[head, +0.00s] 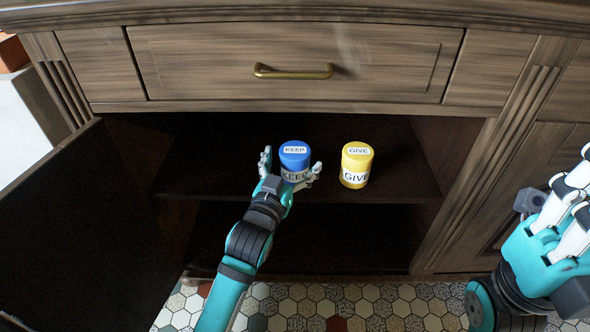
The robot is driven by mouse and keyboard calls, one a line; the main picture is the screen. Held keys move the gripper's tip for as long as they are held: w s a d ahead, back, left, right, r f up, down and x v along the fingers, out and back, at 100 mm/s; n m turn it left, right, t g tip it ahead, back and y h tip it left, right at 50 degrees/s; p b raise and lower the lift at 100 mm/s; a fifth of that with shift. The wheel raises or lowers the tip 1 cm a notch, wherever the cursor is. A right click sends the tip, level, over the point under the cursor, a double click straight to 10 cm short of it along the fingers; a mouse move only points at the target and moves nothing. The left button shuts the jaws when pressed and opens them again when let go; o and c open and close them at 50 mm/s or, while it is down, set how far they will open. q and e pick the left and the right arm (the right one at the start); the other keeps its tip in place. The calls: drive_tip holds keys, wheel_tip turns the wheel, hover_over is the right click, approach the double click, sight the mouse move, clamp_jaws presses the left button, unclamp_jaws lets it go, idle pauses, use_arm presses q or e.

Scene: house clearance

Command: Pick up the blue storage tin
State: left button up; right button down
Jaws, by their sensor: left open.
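The blue storage tin (295,150) stands upright on the upper shelf inside the open cabinet. It has a white label reading KEEP on its lid and another on its side. My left gripper (290,172) is open, with one finger at the tin's left and one at its right. Its palm hides the lower front of the tin. I cannot tell whether the fingers touch it. My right gripper (560,225) is at the right edge, in front of the cabinet, away from the tin and partly cut off by the frame.
A yellow tin (357,165) labelled GIVE stands on the same shelf just right of the blue one. A closed drawer (295,62) with a brass handle is above. The open cabinet door (75,230) is at left. The shelf right of the yellow tin is clear.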

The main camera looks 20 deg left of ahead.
use_arm(q)
drive_tip(key=shift+w+b, duration=0.3)
drive_tip(key=shift+w, duration=0.9)
drive_tip(key=c, duration=1.4)
